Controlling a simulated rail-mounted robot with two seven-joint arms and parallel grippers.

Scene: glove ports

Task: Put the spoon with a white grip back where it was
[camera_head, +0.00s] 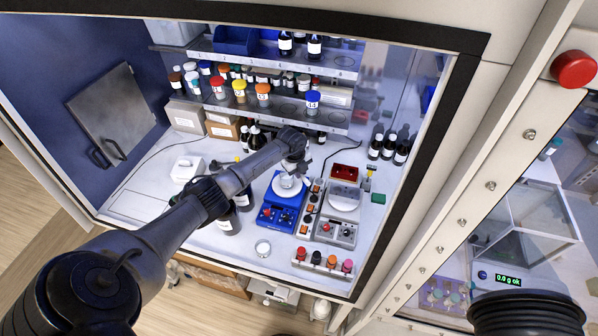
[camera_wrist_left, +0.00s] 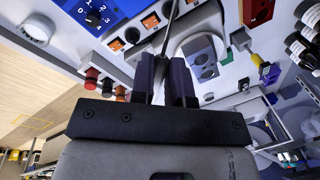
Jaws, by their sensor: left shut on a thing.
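My left gripper (camera_head: 294,166) reaches in through the opening, above the blue hotplate (camera_head: 268,217) and its round white top. In the left wrist view its two dark fingers (camera_wrist_left: 166,75) are closed on the spoon (camera_wrist_left: 170,30), of which a thin grey shaft shows beyond the fingertips. In the head view the spoon is too small and hidden to tell apart. My right gripper is not in view.
A grey instrument (camera_head: 335,230) and a switch strip (camera_head: 307,207) stand right of the hotplate. A rack with several coloured caps (camera_head: 322,262) is in front. A dark bottle (camera_head: 229,222) stands left. Shelves of bottles (camera_head: 262,98) line the back. A red box (camera_head: 345,171) lies behind.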

